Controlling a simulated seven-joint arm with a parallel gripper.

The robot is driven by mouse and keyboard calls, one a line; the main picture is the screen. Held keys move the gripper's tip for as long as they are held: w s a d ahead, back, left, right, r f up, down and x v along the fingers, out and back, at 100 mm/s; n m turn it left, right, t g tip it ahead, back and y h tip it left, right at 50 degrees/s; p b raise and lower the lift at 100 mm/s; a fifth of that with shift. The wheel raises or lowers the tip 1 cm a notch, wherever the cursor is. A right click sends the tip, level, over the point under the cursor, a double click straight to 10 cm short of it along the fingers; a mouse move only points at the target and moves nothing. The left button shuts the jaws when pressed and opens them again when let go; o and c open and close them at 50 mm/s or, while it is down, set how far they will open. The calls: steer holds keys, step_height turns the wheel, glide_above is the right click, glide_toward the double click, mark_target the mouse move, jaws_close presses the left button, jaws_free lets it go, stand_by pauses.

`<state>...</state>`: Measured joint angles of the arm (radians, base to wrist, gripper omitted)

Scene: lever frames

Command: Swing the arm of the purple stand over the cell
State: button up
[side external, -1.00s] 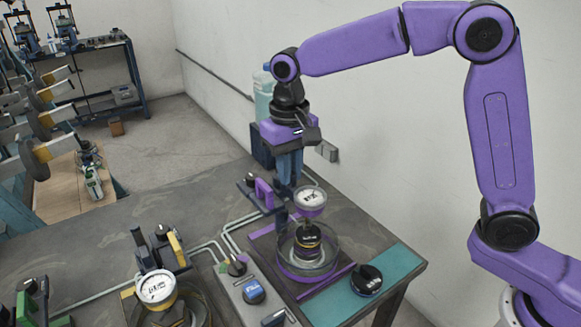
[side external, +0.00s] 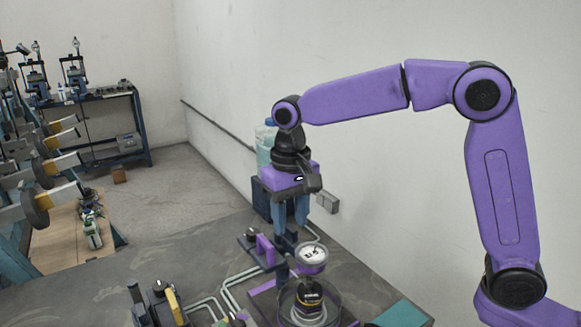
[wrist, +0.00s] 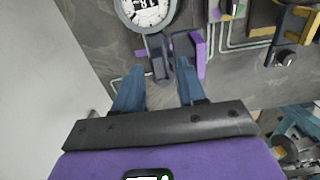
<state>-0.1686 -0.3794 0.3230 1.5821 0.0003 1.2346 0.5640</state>
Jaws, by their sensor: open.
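The purple stand shows in the side view as a dark post with a purple upright piece (side external: 265,250) at its left. A round white gauge with a purple rim (side external: 312,258) sits to the post's right. The glass cell (side external: 330,304), with a black-topped piece inside, is just below the gauge and partly cut off. My gripper (side external: 291,222) is open, fingers down, above and behind the post. In the wrist view, the dark stand part (wrist: 158,60) lies beyond my open fingers (wrist: 158,70), with the gauge (wrist: 147,12) above. Contact and the stand's arm are unclear.
Another stand with a yellow piece (side external: 174,305) is at the lower left of the table (side external: 120,290). Grey pipes (side external: 238,285) run between the stands. A bottle (side external: 265,145) and the wall stand behind my gripper. A teal mat (side external: 403,315) is at right.

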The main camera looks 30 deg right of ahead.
step_height(320, 180, up, 16)
steer(key=shift+f, duration=0.25)
stand_by(0.3)
stand_by(0.7)
steer(key=s+d+f+n, duration=0.4)
steer(key=s+f, duration=0.3)
steer(key=s, duration=0.2)
steer(key=s+d+f+n, duration=0.4)
steer(key=s+d+f, duration=0.3)
steer(key=s, duration=0.3)
steer(key=s+d+f+n, duration=0.4)
steer(key=s+f, duration=0.3)
steer(key=s, duration=0.3)
steer(key=shift+s+d+n, duration=0.2)
steer(key=shift+d+n, duration=0.2)
steer(key=shift+d, duration=0.5)
